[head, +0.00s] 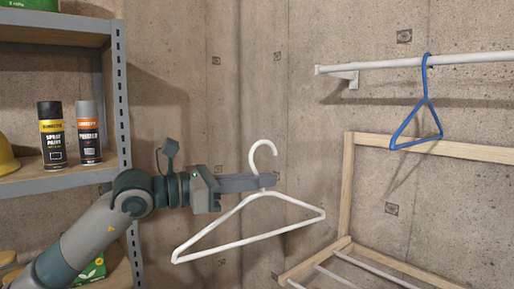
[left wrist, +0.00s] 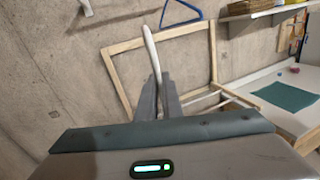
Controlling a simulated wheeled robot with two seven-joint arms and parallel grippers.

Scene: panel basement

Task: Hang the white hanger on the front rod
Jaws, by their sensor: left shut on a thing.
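The white hanger (head: 250,232) hangs in the air in the head view, its hook up and its body slightly tilted. My left gripper (head: 258,182) is shut on its neck, just below the hook. In the left wrist view a white strip of the hanger (left wrist: 152,48) stands up between the fingers (left wrist: 158,88). A white rod (head: 390,65) runs along the wall at the upper right, above and to the right of the hanger and apart from it. More white rods (head: 335,277) sit low in a wooden frame. My right gripper is not in view.
A blue hanger (head: 418,127) hangs on the upper rod. A wooden frame (head: 347,190) stands below it. A metal shelf (head: 120,90) with spray cans (head: 52,137) is at the left. The rod's stretch left of the blue hanger is bare.

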